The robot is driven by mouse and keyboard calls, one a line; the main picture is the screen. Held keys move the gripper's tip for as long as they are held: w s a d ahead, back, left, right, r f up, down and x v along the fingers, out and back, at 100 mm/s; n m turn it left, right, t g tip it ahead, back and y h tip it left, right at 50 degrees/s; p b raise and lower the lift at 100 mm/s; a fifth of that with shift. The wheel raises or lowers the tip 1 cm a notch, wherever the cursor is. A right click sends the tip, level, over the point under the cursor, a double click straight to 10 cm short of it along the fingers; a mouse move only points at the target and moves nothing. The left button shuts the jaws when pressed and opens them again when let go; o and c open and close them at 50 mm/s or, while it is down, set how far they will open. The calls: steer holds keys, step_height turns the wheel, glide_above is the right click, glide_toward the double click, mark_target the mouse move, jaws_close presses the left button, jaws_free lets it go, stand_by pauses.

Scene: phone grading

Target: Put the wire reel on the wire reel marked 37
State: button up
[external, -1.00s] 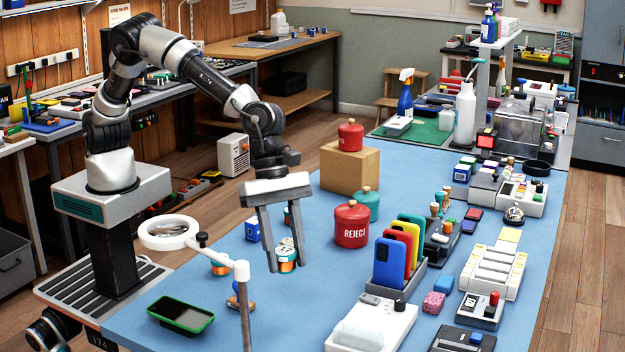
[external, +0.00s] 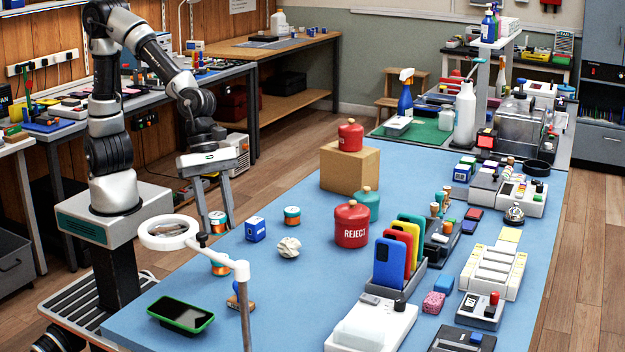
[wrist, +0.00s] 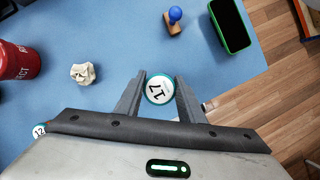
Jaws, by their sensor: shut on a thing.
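My gripper (external: 217,229) is shut on a teal-and-orange wire reel (external: 218,221) and holds it over the left edge of the blue table. In the wrist view the held reel's white top (wrist: 159,89), which seems to read 17, sits between the fingertips. A second reel (external: 221,267) stands lower in the external view, partly behind the magnifier; its number cannot be read, and I cannot make it out in the wrist view. A third reel (external: 292,216) stands farther back on the table. A reel marked 12 (wrist: 40,129) shows at the wrist view's left.
The magnifier ring (external: 169,233) is close by on its stand. A blue box (external: 255,229), crumpled paper (external: 289,247), a stamp (external: 240,301) and a green-edged phone (external: 180,313) lie around. The red REJECT canister (external: 352,224) stands farther right.

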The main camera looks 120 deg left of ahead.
step_height(320, 180, down, 6)
steer(key=b, duration=0.3)
steer(key=shift+f, duration=0.15)
steer(key=shift+f, duration=0.2)
steer(key=o, duration=1)
